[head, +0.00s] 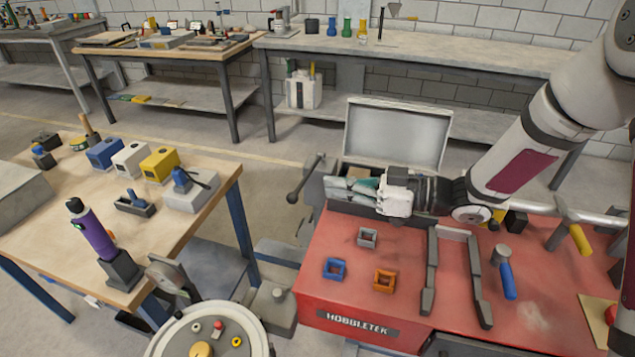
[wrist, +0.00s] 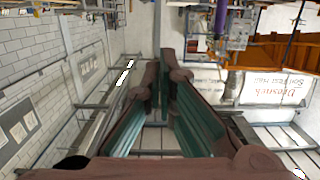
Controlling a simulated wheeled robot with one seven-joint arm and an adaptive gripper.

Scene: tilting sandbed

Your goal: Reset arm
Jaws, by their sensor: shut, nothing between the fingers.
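My gripper (head: 345,190) is in the middle of the head view, at the end of my arm, which comes in from the upper right. It points left, in front of an open grey box with a raised pale lid (head: 398,133), above the far edge of the red bench (head: 345,240). Whether it touches the box cannot be told. In the wrist view the two green-lined fingers of my gripper (wrist: 163,62) come close together at their tips, with nothing seen held between them.
Grey (head: 367,238), blue (head: 335,269) and orange (head: 384,280) square frames lie on the red bench. Two dark bars (head: 430,270) and a blue-handled hammer (head: 506,275) lie to their right. A wooden table (head: 60,220) stands at left. A round-topped device (head: 207,338) stands in front.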

